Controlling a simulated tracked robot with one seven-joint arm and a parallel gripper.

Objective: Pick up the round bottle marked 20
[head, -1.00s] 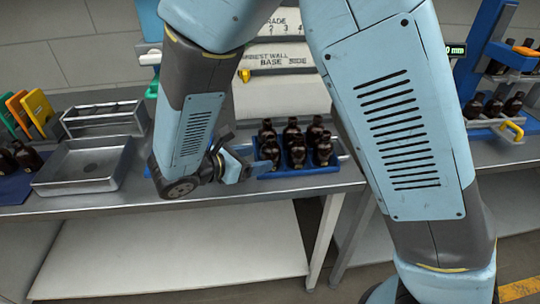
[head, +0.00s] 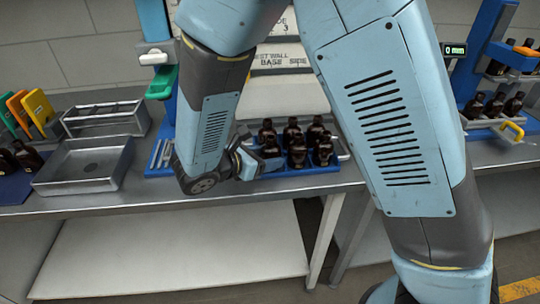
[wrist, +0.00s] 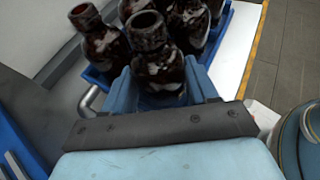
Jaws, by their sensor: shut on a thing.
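Several dark amber round bottles (head: 296,155) stand close together in a blue tray (head: 310,170) on the bench. My gripper (head: 262,160) is at the tray's front left side in the head view, partly hidden by my forearm. In the wrist view, my gripper (wrist: 160,88) has its blue fingers on either side of one open-necked amber bottle (wrist: 158,70) and is shut on it. That bottle looks upright among its neighbours. Its lower part is hidden by the gripper. I cannot read any number on the bottles.
Other amber bottles (wrist: 98,40) stand close by the held one. An empty metal tray (head: 85,165) lies to the left on the bench. A blue rack with more bottles (head: 492,105) stands at the right. The bench's front edge (head: 120,205) runs just before my forearm.

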